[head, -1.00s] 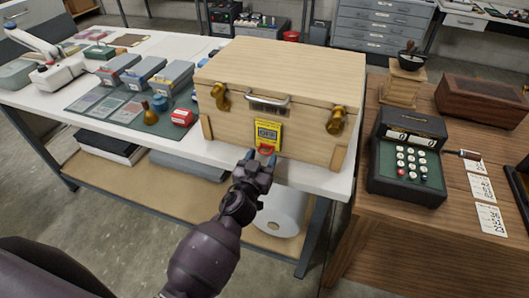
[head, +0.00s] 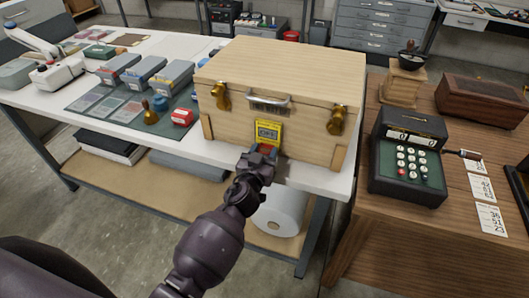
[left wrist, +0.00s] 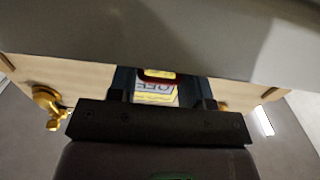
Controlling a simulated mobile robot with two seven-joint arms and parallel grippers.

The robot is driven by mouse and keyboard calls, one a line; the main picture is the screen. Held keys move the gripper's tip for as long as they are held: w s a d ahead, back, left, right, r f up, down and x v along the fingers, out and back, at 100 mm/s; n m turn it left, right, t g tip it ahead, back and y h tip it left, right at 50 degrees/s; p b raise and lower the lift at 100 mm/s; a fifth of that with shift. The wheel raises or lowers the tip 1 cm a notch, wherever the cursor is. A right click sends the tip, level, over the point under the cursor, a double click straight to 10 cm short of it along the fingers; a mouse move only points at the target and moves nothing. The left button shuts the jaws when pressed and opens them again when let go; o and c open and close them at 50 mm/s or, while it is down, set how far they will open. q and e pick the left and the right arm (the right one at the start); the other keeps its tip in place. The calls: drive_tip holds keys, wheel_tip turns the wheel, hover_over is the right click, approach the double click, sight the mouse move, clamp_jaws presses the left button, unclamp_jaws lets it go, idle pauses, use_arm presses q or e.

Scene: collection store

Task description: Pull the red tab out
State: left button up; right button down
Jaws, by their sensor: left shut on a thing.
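A wooden chest (head: 285,95) with brass latches and a metal handle stands on the white table. A yellow label unit (head: 268,133) is on its front face, and it also shows in the left wrist view (left wrist: 163,94). The red tab (head: 266,150) is at the unit's lower edge, mostly hidden by my gripper; in the left wrist view it shows as a dark red piece (left wrist: 158,75) between the fingers. My left gripper (head: 264,152) is shut on the red tab, close in front of the chest. My right gripper is not in view.
A cash register (head: 408,155) stands on the wooden desk to the right, with cards beside it. A red box (head: 182,117), brass weights and grey boxes stand on the white table (head: 215,150) to the left. A white roll (head: 278,212) is on the shelf below.

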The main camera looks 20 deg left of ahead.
use_arm(q)
drive_tip(key=shift+s+d, duration=0.1)
drive_tip(key=shift+s, duration=1.15)
drive_tip(key=o, duration=0.8)
drive_tip(key=shift+f, duration=0.1)
drive_tip(key=shift+o, duration=0.8)
drive_tip(key=shift+s, duration=0.1)
drive_tip(key=s, duration=1)
drive_tip(key=shift+s, duration=0.4)
drive_tip(key=shift+a, duration=0.2)
drive_tip(key=s+a+f+g, duration=0.6)
drive_tip(key=s+a+f, duration=0.4)
drive_tip(key=s+f, duration=0.3)
drive_tip(key=shift+s+a+m+y, duration=0.3)
drive_tip(key=shift+s+y, duration=0.1)
drive_tip(key=shift+s, duration=0.3)
